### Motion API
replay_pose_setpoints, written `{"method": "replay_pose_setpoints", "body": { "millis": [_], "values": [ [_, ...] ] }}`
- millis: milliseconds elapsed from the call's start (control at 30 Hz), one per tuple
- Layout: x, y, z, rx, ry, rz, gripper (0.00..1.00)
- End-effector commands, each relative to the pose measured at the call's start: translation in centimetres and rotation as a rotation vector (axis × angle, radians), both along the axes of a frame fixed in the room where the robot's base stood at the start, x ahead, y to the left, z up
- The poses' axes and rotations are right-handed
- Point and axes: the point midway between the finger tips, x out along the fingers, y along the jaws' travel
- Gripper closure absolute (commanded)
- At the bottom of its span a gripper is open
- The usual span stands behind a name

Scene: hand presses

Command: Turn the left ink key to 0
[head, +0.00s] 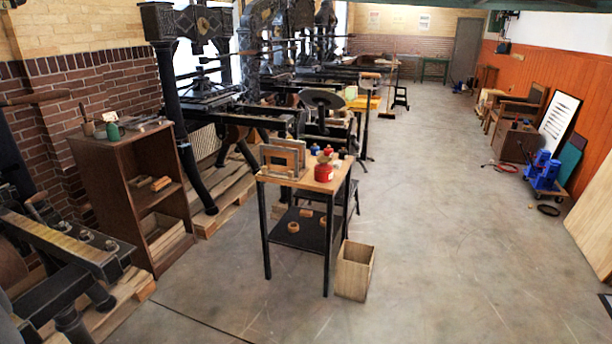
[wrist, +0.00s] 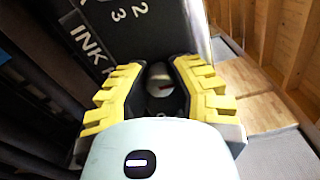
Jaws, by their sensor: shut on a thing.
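In the wrist view, my gripper (wrist: 161,75) has its yellow ridged fingers closed on a small rounded grey knob (wrist: 159,89), the ink key. A red mark shows on the knob. A black panel (wrist: 155,28) lies beyond the fingers, with white lettering that starts "INK K" and the numerals 2 and 3. The rest of the lettering and dial is hidden by the fingers or cut off, so I cannot tell which number the key points to. My gripper does not show in the head view.
In the head view, a dark machine (head: 60,265) with a row of small knobs stands at the lower left. A brown cabinet (head: 125,200) stands beside it. A small wooden-topped table (head: 300,178) and a wooden bin (head: 354,270) stand mid-floor.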

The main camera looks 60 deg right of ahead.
Motion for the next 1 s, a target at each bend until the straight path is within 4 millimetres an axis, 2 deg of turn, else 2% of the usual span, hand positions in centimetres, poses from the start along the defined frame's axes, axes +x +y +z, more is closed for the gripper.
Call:
{"method": "replay_pose_setpoints", "body": {
  "millis": [33, 667, 700, 1000],
  "values": [
    [0.22, -0.02, -0.51, -0.003, -0.016, -0.007, 1.0],
    [0.24, 0.01, -0.26, 0.005, -0.058, -0.007, 1.0],
    [0.24, 0.01, -0.26, 0.005, -0.058, -0.007, 0.73],
    [0.09, 0.02, -0.1, 0.01, -0.056, -0.003, 0.44]
  ]
}}
